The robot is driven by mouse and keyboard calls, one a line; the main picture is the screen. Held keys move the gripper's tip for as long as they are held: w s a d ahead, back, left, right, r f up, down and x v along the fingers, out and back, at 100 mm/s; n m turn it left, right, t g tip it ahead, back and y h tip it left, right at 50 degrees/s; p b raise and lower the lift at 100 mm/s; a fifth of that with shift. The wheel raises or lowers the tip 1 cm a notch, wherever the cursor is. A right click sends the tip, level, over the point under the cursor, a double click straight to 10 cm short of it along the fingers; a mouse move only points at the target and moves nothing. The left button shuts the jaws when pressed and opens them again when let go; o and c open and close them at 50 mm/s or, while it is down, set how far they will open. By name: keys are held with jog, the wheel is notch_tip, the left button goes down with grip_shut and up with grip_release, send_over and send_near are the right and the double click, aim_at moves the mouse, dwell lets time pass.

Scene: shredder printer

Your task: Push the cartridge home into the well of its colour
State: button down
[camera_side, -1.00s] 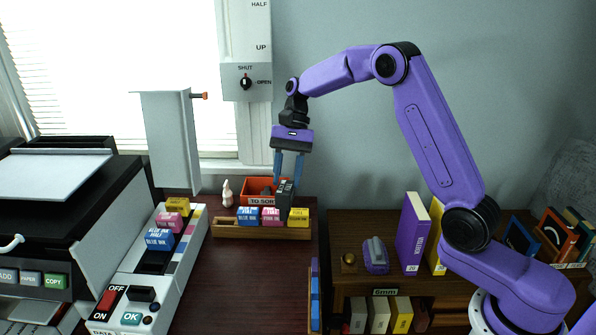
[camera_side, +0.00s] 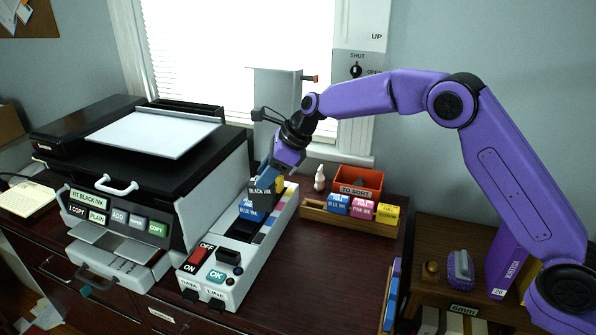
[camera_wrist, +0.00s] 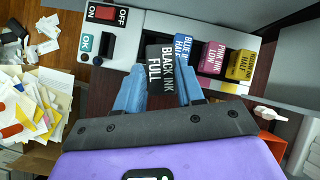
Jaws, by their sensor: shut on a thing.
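My gripper (camera_side: 268,172) is shut on a black cartridge (camera_side: 262,190), labelled BLACK INK FULL in the wrist view (camera_wrist: 163,66). It holds the cartridge tilted over the white ink bay (camera_side: 215,268) beside the printer. In the bay sit the blue cartridge (camera_wrist: 186,46), the pink one (camera_wrist: 212,58) and the yellow one (camera_wrist: 240,65). A dark, empty well (camera_side: 243,230) lies between the blue cartridge and the bay's buttons. The held cartridge covers part of the bay in both views, so I cannot tell its exact height above the well.
A wooden rack (camera_side: 350,222) with blue, pink and yellow cartridges stands right of the bay, before an orange TO SORT bin (camera_side: 358,180). A white figurine (camera_side: 320,178) stands near it. The printer (camera_side: 125,160) borders the bay on the left. Desk in front of the rack is clear.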

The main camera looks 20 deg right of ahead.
jog(key=a+r+m+t+h, duration=0.1)
jog(key=a+m, duration=0.1)
jog(key=a, duration=0.4)
jog(key=shift+w+a+m, duration=0.2)
jog(key=shift+w+m, duration=0.1)
jog(key=shift+w, duration=0.05)
jog(key=shift+f, duration=2.9)
jog(key=shift+f+m+t, duration=0.3)
jog(key=shift+f, duration=0.15)
jog(key=shift+f, duration=0.35)
jog(key=shift+f, duration=1.7)
jog(key=c, duration=0.6)
grip_release()
